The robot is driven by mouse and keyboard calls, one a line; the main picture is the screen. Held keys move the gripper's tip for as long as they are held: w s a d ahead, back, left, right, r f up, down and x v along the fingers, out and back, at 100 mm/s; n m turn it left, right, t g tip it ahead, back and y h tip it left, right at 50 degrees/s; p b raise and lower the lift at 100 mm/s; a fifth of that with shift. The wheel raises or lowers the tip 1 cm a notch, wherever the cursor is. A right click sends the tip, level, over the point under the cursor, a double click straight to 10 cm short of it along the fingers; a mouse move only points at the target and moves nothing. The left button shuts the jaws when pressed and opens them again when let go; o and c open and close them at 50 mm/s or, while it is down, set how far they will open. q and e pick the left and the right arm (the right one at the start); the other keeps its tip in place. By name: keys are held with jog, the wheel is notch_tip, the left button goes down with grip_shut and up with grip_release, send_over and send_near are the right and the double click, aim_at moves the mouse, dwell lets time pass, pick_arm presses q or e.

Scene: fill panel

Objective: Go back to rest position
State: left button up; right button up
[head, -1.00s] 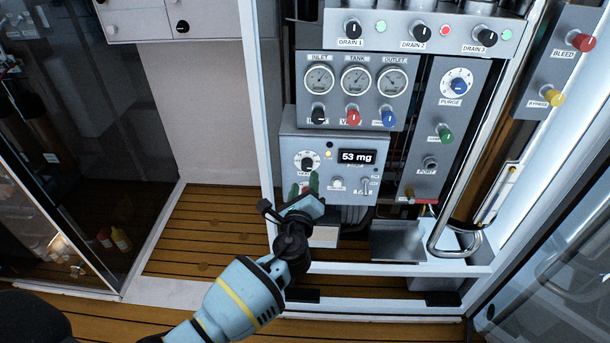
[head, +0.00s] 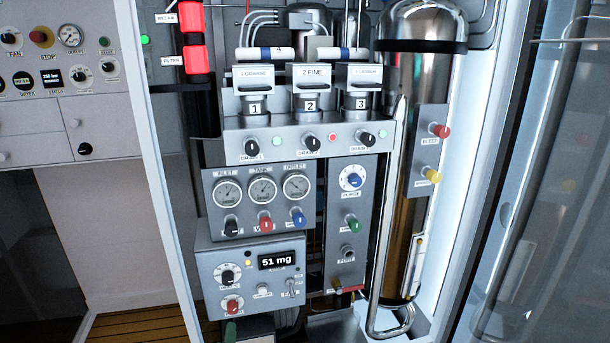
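A small green piece (head: 231,329) shows at the bottom edge of the head view, just below the meter box. It looks like a fingertip of my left gripper, but too little shows to tell its opening. The rest of my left arm is out of the picture. My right gripper is not in view. The grey meter box (head: 212,262) has a display (head: 277,261) reading 51 mg, a black dial (head: 227,276) and a red knob (head: 232,305). The red knob is clear of any gripper.
Three gauges (head: 262,190) sit above the meter box, over black, red and blue knobs. Drain knobs (head: 310,143) and numbered filter housings (head: 310,104) are higher up. A tall metal cylinder (head: 405,150) and a curved handrail (head: 377,255) stand at right. White frame posts (head: 163,170) flank the panel.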

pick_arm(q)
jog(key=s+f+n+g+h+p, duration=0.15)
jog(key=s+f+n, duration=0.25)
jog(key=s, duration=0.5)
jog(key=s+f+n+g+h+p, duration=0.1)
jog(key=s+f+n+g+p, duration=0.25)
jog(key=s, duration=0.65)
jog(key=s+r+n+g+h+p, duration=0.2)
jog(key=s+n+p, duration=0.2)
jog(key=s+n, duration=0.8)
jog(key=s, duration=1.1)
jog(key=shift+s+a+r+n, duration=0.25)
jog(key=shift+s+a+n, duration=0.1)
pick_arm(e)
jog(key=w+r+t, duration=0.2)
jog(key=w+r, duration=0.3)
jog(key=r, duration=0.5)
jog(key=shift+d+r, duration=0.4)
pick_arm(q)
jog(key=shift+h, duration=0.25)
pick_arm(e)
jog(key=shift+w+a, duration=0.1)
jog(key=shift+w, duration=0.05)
